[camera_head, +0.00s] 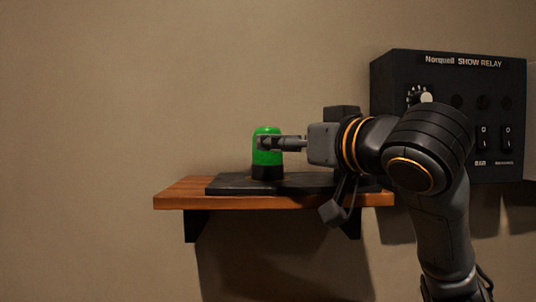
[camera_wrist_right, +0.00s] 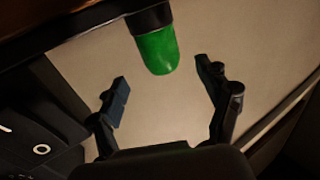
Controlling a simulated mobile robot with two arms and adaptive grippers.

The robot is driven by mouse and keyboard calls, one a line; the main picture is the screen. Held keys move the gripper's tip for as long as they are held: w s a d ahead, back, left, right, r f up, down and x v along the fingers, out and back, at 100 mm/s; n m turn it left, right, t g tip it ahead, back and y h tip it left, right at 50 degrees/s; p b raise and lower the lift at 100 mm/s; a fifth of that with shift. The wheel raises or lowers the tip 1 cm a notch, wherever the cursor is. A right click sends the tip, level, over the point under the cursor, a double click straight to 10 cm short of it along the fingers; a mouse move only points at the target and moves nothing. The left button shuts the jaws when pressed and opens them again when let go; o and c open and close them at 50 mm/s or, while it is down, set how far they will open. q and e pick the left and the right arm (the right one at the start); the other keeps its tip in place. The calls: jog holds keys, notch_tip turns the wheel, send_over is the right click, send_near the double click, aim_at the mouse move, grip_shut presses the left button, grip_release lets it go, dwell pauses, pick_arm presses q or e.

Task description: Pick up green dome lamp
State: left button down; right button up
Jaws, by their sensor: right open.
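The green dome lamp (camera_head: 268,157) stands upright with its black base on a dark slab (camera_head: 226,184) on the wooden shelf. My right gripper (camera_head: 268,143) reaches in from the right at the height of the dome, and its fingers overlap the lamp in the head view. In the right wrist view the lamp (camera_wrist_right: 157,50) shows at the top, base up, between the lines of the two spread fingers and a little beyond their tips. That gripper (camera_wrist_right: 164,82) is open, with a gap on both sides of the lamp. My left gripper is in neither view.
The wooden shelf (camera_head: 180,195) is fixed to a plain wall on black brackets. A black control box (camera_head: 448,85) marked "SHOW RELAY", with a knob and switches, is on the wall to the right, partly behind my right arm. The space left of the lamp is clear.

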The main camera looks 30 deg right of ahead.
jog(key=w, duration=0.3)
jog(key=shift+w+r+p, duration=0.1)
jog(key=shift+p, duration=0.2)
jog(key=shift+w+r, duration=0.1)
jog(key=shift+w, duration=0.25)
jog(key=w, duration=0.1)
jog(key=w+p, duration=0.2)
jog(key=shift+w+d, duration=0.15)
jog(key=shift+d, duration=0.1)
jog(key=shift+w, duration=0.3)
jog(key=shift+s, duration=0.15)
jog(key=c, duration=0.6)
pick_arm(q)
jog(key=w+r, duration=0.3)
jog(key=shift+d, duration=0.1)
pick_arm(e)
jog(key=c, duration=0.8)
jog(key=shift+c, duration=0.2)
